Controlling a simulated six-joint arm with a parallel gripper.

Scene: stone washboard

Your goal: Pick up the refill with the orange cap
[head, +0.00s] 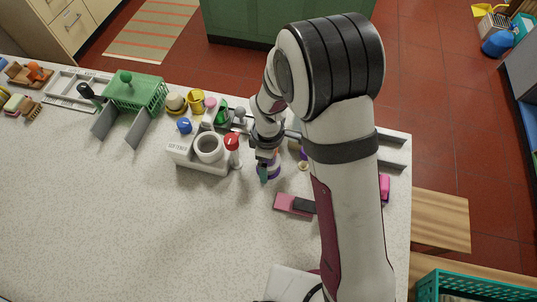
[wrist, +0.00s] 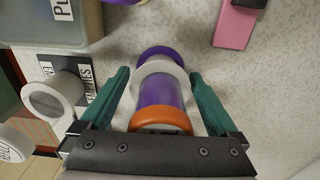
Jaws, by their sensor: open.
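The refill with the orange cap (wrist: 160,120) stands between my gripper's fingers in the wrist view. It has a purple body, a white collar and a purple far end, with the orange cap nearest the wrist. My gripper (wrist: 159,74) is open, one teal finger on each side, with a visible gap on the right; the left gap is narrower. In the head view my gripper (head: 265,168) is low over the counter, and the refill's purple and white lower part (head: 270,176) shows beside it. My arm hides much of the area around it there.
A white holder (head: 205,162) with a round ring and a red-topped bottle (head: 232,145) stand left of my gripper. A pink and black block (head: 295,205) lies front right. A grey bin (wrist: 60,25) and a label reading EMPTIES (wrist: 75,75) are at left in the wrist view. The front-left counter is clear.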

